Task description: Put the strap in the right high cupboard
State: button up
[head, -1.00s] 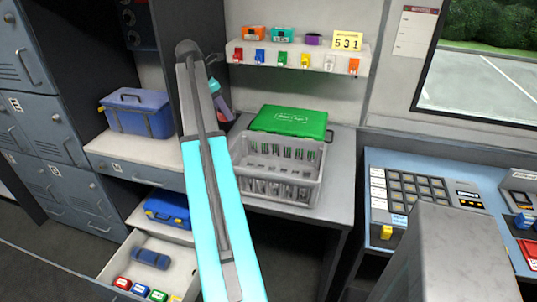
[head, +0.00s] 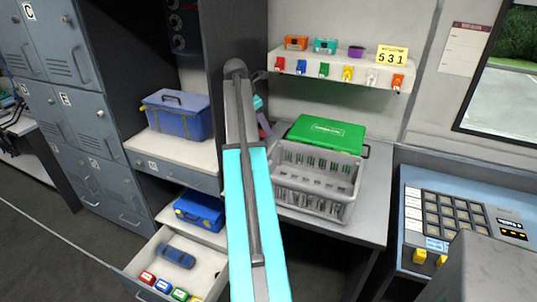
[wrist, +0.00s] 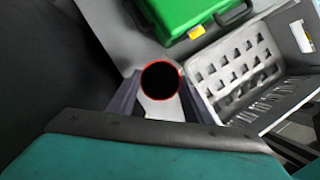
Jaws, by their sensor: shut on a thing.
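My gripper (wrist: 160,100) is shut on a round thing (wrist: 161,80), seen end-on in the wrist view as a black disc with a thin red rim. I cannot tell from this end whether it is the strap. In the head view my gripper (head: 263,120) is mostly hidden behind my arm, above the counter and left of the grey basket, and the held thing cannot be made out. A blue rolled thing (head: 176,258) lies in the open drawer (head: 215,262) at the lower left. No right high cupboard can be made out.
A grey basket (head: 318,205) and a green case (head: 325,134) stand on the counter (head: 362,220). A blue bag (head: 178,115) sits to the left, near grey lockers (head: 85,120). A white shelf (head: 340,68) holds small items. A keypad console (head: 455,212) is at the right.

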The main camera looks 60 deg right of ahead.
notch_tip(320, 180, down, 10)
jog(key=shift+p, duration=1.2)
jog(key=shift+f+p, duration=0.6)
jog(key=shift+f, duration=1.35)
jog(key=o, duration=1.1)
jog(key=shift+f, duration=0.1)
jog(key=shift+b+v, duration=1.45)
jog(key=shift+v, duration=4.7)
jog(key=shift+d, duration=0.1)
